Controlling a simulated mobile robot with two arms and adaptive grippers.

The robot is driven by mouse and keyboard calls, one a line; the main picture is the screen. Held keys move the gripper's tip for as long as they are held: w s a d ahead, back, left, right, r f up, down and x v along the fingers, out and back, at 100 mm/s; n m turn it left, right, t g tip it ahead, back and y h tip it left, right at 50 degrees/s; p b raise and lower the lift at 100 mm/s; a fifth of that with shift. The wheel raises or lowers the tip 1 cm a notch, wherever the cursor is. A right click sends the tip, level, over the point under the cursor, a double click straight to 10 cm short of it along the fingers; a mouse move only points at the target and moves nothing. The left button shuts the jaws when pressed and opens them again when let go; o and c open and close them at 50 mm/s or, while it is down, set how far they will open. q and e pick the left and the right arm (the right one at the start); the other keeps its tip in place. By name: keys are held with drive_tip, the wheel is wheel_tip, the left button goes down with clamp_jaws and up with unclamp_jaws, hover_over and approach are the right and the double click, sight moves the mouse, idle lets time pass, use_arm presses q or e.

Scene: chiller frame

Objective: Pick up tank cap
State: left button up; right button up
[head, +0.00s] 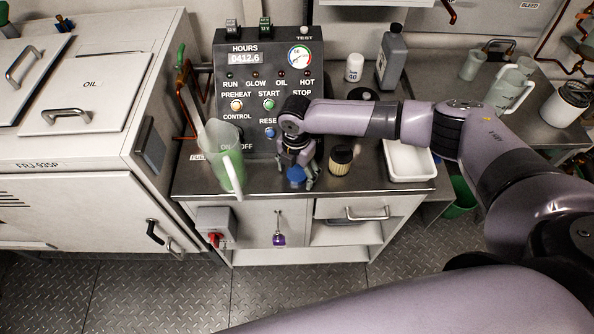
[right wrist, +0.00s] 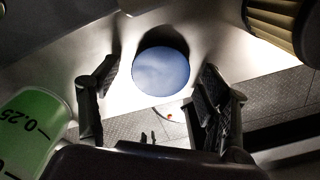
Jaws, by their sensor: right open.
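The tank cap looks to be the round blue cap (head: 296,175) on the steel counter near its front edge. It also shows as a blue disc (right wrist: 161,72) in the right wrist view. My right gripper (head: 298,172) reaches down over it in the head view, partly hiding it. In the right wrist view the fingers of my right gripper (right wrist: 153,100) are open, one on each side and a little short of the cap, with nothing held. Whether the fingers touch the cap cannot be told. My left gripper is not in view.
A green-tinted jug (head: 222,158) stands left of the gripper. A filter with a dark top (head: 341,160) stands close on the right, then a white tray (head: 408,160). The control panel (head: 268,85) rises behind. The counter's front edge is near.

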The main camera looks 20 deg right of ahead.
drive_tip(key=c, duration=1.1)
drive_tip(key=shift+r, duration=0.15)
